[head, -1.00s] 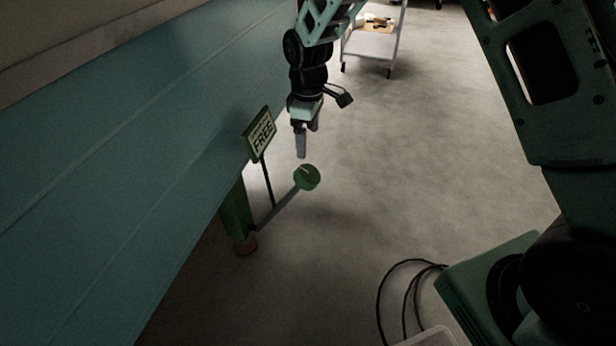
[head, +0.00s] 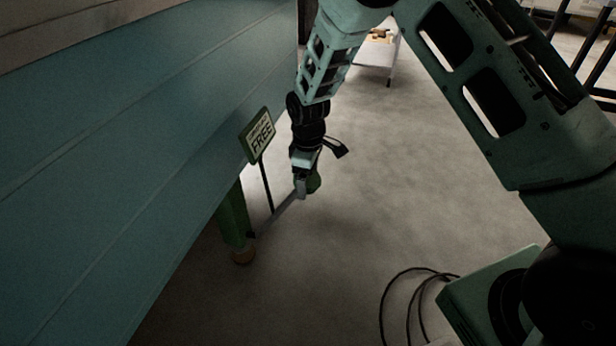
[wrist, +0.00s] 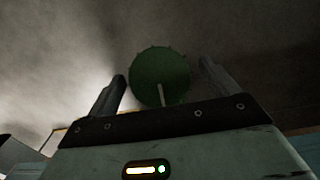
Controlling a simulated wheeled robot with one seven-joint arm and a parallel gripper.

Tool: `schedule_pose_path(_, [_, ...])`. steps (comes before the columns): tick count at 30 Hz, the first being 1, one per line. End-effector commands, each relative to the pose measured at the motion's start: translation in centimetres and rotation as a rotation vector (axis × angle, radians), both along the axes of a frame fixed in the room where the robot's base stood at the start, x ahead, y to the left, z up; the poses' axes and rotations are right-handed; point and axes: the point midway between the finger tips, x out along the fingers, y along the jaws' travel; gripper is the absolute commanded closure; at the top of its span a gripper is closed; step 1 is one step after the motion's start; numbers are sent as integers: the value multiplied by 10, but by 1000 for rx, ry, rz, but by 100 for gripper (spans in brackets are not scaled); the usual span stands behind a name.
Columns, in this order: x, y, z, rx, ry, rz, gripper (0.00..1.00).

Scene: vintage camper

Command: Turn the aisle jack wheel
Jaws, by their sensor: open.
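The jack wheel is a small green disc (head: 314,184) low in the aisle, at the end of a grey shaft (head: 281,215) that runs from a green post (head: 234,222) with a brown foot. In the head view my gripper (head: 301,192) is at the wheel and hides much of it. In the wrist view the green wheel (wrist: 159,77), with a notched rim and a pale line on its face, shows between the two fingers of my open gripper (wrist: 161,88). A gap shows on each side of the wheel. I cannot tell whether a finger touches it.
A small sign reading FREE (head: 258,137) stands on a thin rod close left of my gripper. The blue-green panel (head: 140,130) bounds the aisle on the left. A white cart (head: 378,62) stands at the back.

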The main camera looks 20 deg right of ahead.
Motion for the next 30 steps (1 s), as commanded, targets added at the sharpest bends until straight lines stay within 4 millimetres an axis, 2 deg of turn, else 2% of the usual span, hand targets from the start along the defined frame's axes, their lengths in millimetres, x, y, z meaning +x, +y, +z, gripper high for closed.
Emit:
schedule_pose_path(2, [0, 0, 0, 0, 0, 0, 13])
schedule_pose_path(3, [0, 0, 0, 0, 0, 0, 19])
schedule_pose_path(7, [0, 0, 0, 0, 0, 0, 55])
schedule_pose_path(8, [0, 0, 0, 0, 0, 0, 58])
schedule_pose_path(20, [1, -1, 3, 20, 28, -58, 58])
schedule_pose_path(30, [1, -3, 5, 92, 129, -273, 58])
